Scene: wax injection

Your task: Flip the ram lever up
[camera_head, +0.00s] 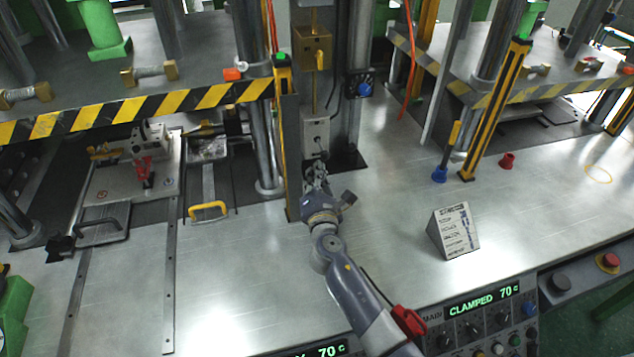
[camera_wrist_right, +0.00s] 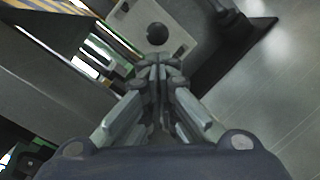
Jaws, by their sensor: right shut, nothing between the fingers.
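My right gripper (camera_head: 317,172) is shut and empty. It is at the foot of a grey box (camera_head: 316,131) mounted between the central columns. In the right wrist view the shut fingers (camera_wrist_right: 157,66) point at the box's light plate (camera_wrist_right: 178,18), just below a round black knob (camera_wrist_right: 157,33). The knob seems to be the end of the ram lever, seen end-on; its shaft and tilt cannot be made out. Whether the fingers touch it I cannot tell. My left gripper is not in view.
A dial box (camera_head: 359,84) is on the column to the right. A sign block (camera_head: 455,231) stands on the bench. The control panel reads "CLAMPED 70" (camera_head: 484,301). The bench right of the arm is mostly clear.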

